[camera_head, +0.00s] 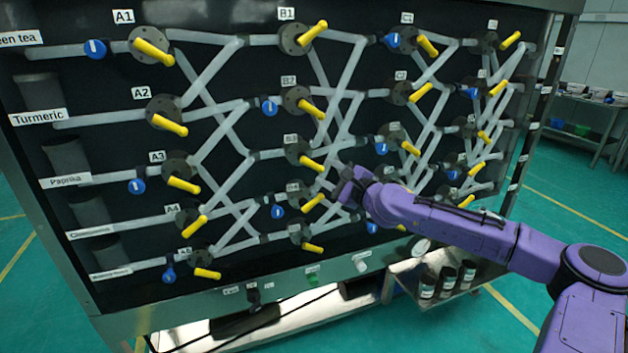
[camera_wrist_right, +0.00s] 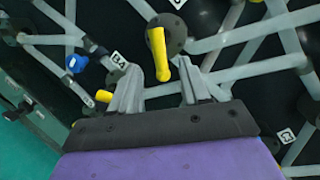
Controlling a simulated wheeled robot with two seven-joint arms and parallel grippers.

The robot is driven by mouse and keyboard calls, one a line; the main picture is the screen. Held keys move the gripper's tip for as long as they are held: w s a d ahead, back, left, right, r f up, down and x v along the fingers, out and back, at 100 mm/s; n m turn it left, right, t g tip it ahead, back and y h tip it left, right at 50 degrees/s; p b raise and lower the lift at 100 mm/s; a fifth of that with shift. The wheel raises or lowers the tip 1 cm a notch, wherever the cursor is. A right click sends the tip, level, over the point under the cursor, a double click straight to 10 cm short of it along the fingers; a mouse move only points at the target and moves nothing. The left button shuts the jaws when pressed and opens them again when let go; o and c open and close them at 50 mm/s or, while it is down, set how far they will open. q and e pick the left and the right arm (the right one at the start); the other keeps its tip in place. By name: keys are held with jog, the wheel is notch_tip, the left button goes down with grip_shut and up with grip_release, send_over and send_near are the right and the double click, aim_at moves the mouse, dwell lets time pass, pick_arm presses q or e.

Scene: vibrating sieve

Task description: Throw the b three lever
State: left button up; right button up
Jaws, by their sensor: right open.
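The B3 lever (camera_head: 311,163) is a yellow handle on a dark round hub in the middle of the black panel, under the B3 label (camera_head: 291,139). It slants down to the right from its hub. My right gripper (camera_head: 336,182) is just right of and below its free end. In the right wrist view, the B3 lever (camera_wrist_right: 158,55) points toward my open right gripper (camera_wrist_right: 157,82). Its tip appears between the two grey fingers; I cannot tell whether they touch it. My left gripper is not in view.
The B4 lever (camera_head: 313,202) is close below my right gripper and also shows beside the left finger in the wrist view (camera_wrist_right: 103,96). The B2 lever (camera_head: 311,109) is above. Translucent pipes (camera_head: 343,123) and blue valves (camera_head: 278,211) surround the levers.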

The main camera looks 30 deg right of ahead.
aim_at(313, 166)
jog(key=w, duration=0.1)
jog(key=w+b, duration=0.1)
jog(key=w, duration=0.1)
jog(key=w+b, duration=0.1)
jog(key=w, duration=0.1)
jog(key=shift+w+a+f, duration=0.1)
jog(key=shift+w+a, duration=0.1)
jog(key=shift+a, duration=0.2)
jog(key=shift+w, duration=0.3)
pick_arm(q)
notch_tip(313, 166, down, 3)
jog(key=shift+f, duration=0.2)
pick_arm(e)
jog(key=shift+r, duration=0.2)
jog(key=shift+s+f, duration=0.1)
grip_shut()
